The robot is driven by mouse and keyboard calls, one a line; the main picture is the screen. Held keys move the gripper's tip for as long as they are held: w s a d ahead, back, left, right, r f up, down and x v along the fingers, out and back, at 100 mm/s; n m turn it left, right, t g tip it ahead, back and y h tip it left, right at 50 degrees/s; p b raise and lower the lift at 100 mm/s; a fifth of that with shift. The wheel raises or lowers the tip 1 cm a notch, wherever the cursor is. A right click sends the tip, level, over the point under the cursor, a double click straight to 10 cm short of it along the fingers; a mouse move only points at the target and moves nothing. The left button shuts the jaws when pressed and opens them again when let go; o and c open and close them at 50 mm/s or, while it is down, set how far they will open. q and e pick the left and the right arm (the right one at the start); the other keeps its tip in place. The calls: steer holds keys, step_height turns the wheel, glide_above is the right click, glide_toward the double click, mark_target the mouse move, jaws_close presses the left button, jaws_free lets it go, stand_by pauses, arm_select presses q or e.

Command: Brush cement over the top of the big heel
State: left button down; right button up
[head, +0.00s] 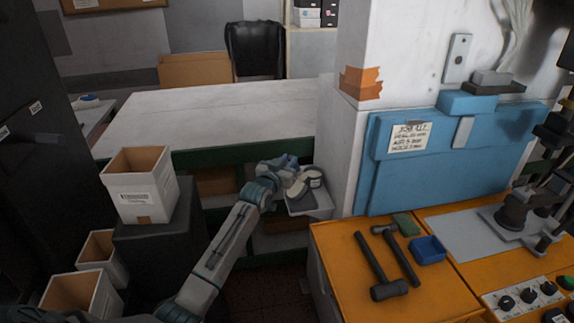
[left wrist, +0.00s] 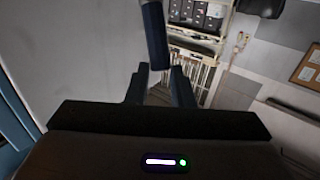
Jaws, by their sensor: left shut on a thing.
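My left gripper (head: 284,164) is at the front edge of the long white table, just above a small light grey stand. In the left wrist view its two dark fingers (left wrist: 160,80) are shut on a dark blue bar (left wrist: 155,35), which could be the brush; its far end is out of the picture. A pale beige piece (head: 300,187), possibly the heel, lies on the small stand (head: 318,208) below the gripper. Beside it is a small white pot (head: 314,178) with a dark band. I cannot tell whether the held thing touches either one. My right gripper does not show.
A white table (head: 215,115) lies behind the gripper. A white pillar (head: 385,70) stands close on the right. An open white box (head: 140,200) stands left.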

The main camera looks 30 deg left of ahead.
arm_select(q)
step_height(320, 180, up, 4)
steer(key=shift+s+f+p, duration=0.1)
steer(key=shift+p, duration=0.85)
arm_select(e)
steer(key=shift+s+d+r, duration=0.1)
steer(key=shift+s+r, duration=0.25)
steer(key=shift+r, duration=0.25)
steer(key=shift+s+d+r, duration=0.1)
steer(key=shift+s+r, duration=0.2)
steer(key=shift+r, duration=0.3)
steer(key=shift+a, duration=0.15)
arm_select(q)
steer(key=shift+a, duration=0.1)
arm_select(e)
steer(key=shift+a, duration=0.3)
